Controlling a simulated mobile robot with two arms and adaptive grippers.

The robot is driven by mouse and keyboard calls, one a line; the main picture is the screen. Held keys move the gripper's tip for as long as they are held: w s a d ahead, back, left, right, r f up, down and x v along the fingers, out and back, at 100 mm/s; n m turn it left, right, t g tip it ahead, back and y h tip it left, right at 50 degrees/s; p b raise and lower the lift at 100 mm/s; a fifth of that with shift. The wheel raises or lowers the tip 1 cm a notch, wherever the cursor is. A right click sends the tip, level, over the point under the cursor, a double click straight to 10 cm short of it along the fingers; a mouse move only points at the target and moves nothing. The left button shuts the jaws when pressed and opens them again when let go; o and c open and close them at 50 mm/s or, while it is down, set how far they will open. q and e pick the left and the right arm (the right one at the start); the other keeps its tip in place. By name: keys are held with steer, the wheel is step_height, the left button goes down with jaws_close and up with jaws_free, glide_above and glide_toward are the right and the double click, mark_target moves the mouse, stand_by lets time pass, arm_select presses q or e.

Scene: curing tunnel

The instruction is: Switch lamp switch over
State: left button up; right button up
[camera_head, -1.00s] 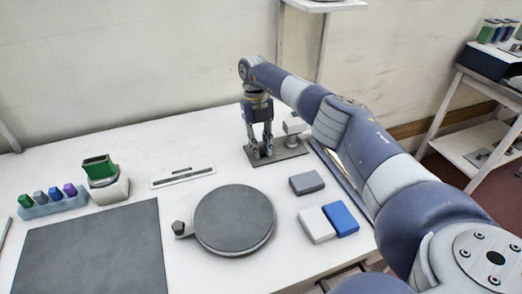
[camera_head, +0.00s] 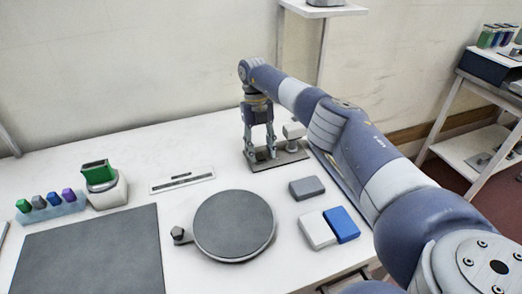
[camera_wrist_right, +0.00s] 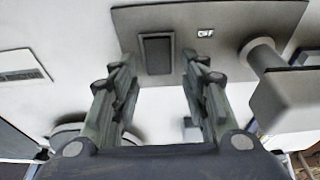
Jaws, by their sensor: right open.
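The lamp switch is a dark rectangular rocker (camera_wrist_right: 157,54) on a grey base plate (camera_head: 289,159), which also shows in the right wrist view (camera_wrist_right: 225,15). A pale block-shaped head on a round post, seemingly the lamp (camera_head: 293,130), stands on the plate and shows at the right of the wrist view (camera_wrist_right: 287,98). My right gripper (camera_head: 261,156) is open and points down over the plate. In the wrist view its fingers (camera_wrist_right: 157,80) stand apart, with the rocker between and beyond their tips. Contact cannot be told.
A round dark turntable (camera_head: 235,224), a grey block (camera_head: 307,188), a white block (camera_head: 317,229) and a blue block (camera_head: 342,224) lie nearer me. A flat slotted strip (camera_head: 182,180), a green-topped device (camera_head: 103,185) and a dark mat (camera_head: 90,255) are left.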

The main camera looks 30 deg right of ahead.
mark_target(259, 153)
steer(key=v, duration=0.7)
steer(key=shift+r, duration=0.1)
stand_by(0.5)
